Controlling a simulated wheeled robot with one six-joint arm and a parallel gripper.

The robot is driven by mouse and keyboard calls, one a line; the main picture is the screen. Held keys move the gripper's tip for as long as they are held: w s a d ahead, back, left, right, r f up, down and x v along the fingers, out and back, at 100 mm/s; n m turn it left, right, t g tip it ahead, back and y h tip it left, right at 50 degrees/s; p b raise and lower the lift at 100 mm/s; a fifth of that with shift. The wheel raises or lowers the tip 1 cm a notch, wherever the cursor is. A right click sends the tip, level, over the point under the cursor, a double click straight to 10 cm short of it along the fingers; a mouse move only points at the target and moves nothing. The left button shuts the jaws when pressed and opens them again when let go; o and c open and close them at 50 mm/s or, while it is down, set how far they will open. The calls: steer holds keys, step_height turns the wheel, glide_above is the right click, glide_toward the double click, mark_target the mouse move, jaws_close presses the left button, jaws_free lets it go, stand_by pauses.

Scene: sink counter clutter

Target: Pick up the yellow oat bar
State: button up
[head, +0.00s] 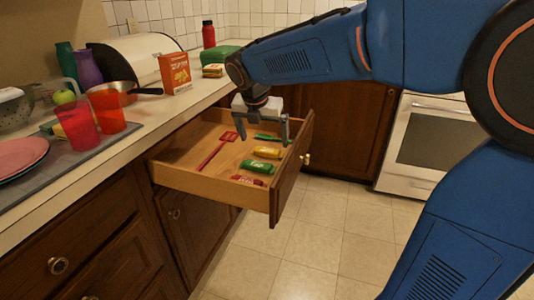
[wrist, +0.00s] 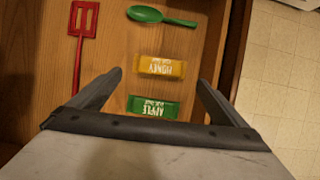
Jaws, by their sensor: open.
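The yellow oat bar (head: 267,153) lies flat in the open wooden drawer, between a green spoon and a green bar. In the wrist view the yellow bar (wrist: 160,67) carries the word HONEY and lies ahead of my gripper's fingertips, near the middle. My gripper (head: 262,136) is open and empty, pointing down over the drawer. In the wrist view its two fingers (wrist: 158,80) are spread wide, with the green APPLE bar (wrist: 153,106) showing between them. The yellow bar is fully visible there, apart from both fingers.
The drawer (head: 225,185) also holds a red slotted spatula (head: 215,153), a green spoon (wrist: 162,16) and a red bar (head: 248,180). The drawer front (wrist: 231,60) stands close to the right finger. The counter at left is cluttered with cups, a plate and a box.

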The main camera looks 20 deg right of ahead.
mark_target(267, 150)
steer(key=shift+w+x, duration=0.2)
steer(key=shift+x, duration=2.85)
steer(key=shift+d+r, duration=0.15)
steer(key=shift+d, duration=0.05)
steer(key=shift+c, duration=0.4)
steer(key=c, duration=1)
